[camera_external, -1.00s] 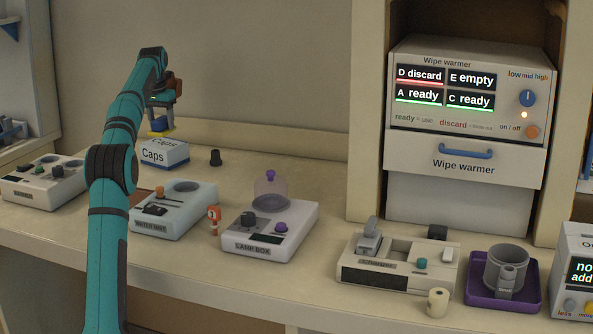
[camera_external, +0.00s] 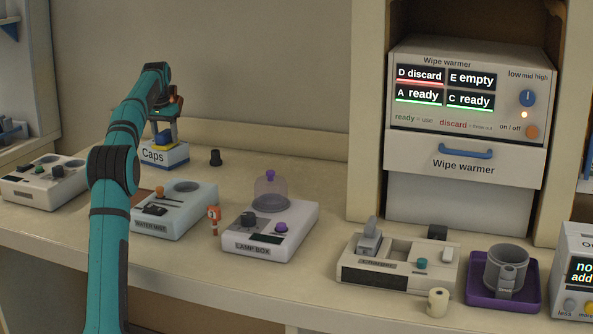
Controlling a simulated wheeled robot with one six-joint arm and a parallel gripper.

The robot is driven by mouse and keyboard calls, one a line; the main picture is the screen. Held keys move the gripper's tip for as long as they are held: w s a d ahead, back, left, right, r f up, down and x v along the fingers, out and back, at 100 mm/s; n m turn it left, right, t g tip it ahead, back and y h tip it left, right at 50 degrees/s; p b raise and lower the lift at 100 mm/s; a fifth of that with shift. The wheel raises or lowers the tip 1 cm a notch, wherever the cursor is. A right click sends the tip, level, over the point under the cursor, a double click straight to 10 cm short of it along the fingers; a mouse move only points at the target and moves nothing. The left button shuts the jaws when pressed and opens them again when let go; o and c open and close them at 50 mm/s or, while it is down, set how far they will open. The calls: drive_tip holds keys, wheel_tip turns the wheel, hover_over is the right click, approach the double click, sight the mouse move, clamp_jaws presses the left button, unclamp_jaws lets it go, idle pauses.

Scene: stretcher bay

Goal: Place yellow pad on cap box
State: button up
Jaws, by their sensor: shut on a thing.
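The cap box (camera_external: 176,158) is a white box with a blue lower edge and the word "Caps" on it, at the back left of the counter. My gripper (camera_external: 164,138) points down directly over it, shut on the yellow pad (camera_external: 162,147). The pad is a small yellow piece, partly hidden by the blue fingers. It is at the level of the box top; whether it touches the box I cannot tell.
A small black cylinder (camera_external: 215,158) stands right of the cap box. The wipe warmer (camera_external: 465,165) stands at right.

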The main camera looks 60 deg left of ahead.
sight(181, 137)
drive_tip(key=shift+f, duration=0.15)
drive_tip(key=o, duration=1.1)
drive_tip(key=shift+c, duration=0.2)
drive_tip(key=r, duration=0.7)
drive_tip(key=shift+s+d+r, duration=0.25)
drive_tip(key=shift+s+d, duration=0.05)
drive_tip(key=shift+r, duration=0.1)
